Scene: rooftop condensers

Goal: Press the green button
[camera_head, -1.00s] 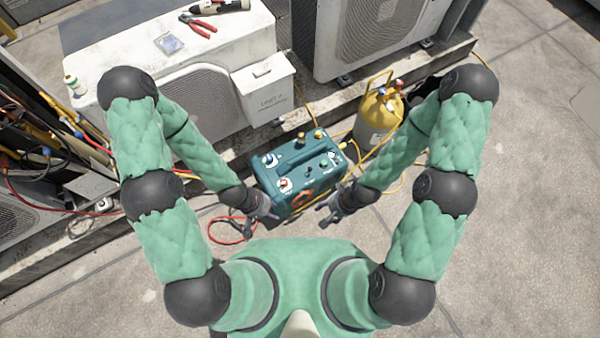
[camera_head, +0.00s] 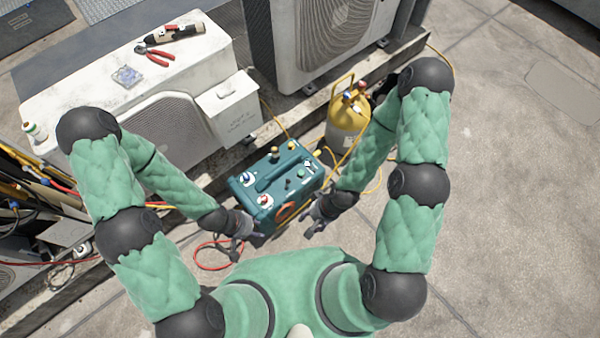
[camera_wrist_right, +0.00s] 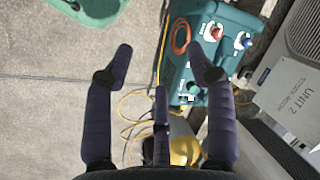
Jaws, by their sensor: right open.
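The teal machine (camera_head: 262,205) stands on the ground in front of me, with a handle, knobs and fittings on top. A small green button (camera_head: 301,172) is on the right part of its top panel; it also shows in the right wrist view (camera_wrist_right: 193,88). My right gripper (camera_head: 311,223) is open and empty, beside the machine's near right side and apart from the button. In the right wrist view my right gripper's fingers (camera_wrist_right: 160,50) are spread, the right fingertip overlapping the machine. My left gripper (camera_head: 238,244) is low at the machine's near left corner; its fingers are too small to judge.
A yellow gas cylinder (camera_head: 346,128) with hoses stands behind the machine to the right. White condenser units (camera_head: 160,80) line the back. A red hose (camera_head: 208,262) lies near my left gripper. Open paving (camera_head: 500,200) is on the right.

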